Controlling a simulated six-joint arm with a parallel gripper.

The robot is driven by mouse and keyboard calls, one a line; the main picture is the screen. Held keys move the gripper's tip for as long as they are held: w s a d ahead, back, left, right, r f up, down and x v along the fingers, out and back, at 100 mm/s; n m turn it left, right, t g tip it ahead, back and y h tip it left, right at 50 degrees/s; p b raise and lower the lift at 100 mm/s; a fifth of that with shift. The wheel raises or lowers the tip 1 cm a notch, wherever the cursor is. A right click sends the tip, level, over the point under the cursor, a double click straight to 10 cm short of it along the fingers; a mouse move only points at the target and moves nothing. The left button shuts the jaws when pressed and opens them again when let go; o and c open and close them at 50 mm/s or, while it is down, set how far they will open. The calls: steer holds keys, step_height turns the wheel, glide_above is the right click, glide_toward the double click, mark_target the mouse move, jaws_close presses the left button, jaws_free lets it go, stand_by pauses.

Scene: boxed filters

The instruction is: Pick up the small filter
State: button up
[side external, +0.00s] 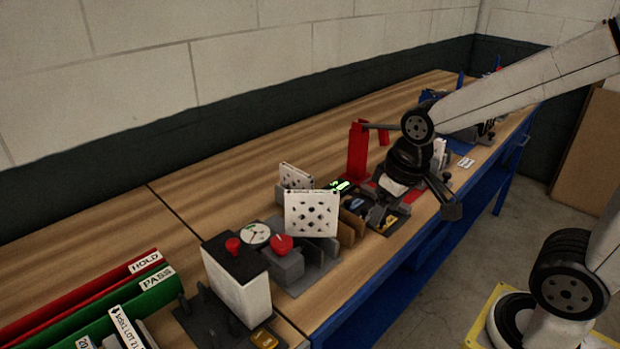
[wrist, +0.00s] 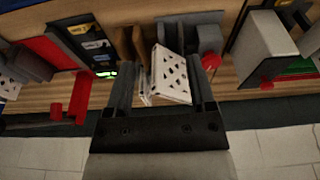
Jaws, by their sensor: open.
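My gripper (side external: 418,206) hangs over the right part of the bench in the side external view, its two dark fingers spread with nothing between them. In the wrist view my gripper (wrist: 160,76) is open, and a white perforated filter panel (wrist: 174,76) shows in the gap beyond the fingers. In the side external view a white filter panel with dark holes (side external: 312,213) stands in a grey rack, and a second, smaller-looking one (side external: 296,176) stands behind it. I cannot tell for sure which is the small filter. My gripper is apart from both, to their right.
Brown dividers (side external: 351,227) stand beside the front panel. A gauge (side external: 256,234), a red knob (side external: 281,243) and a white-and-black box (side external: 237,279) are left of it. A red post (side external: 357,151) stands behind my gripper. Bare wood (side external: 230,180) lies along the back.

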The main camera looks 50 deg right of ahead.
steer(key=v, duration=0.2)
steer(key=m+t+y, duration=0.7)
steer(key=m+y, duration=0.3)
steer(key=m, duration=1.7)
glide_above(336, 193)
steer(key=s+d, duration=0.3)
step_height(336, 193, down, 5)
steer(key=shift+d+r, duration=0.1)
steer(key=shift+r, duration=0.15)
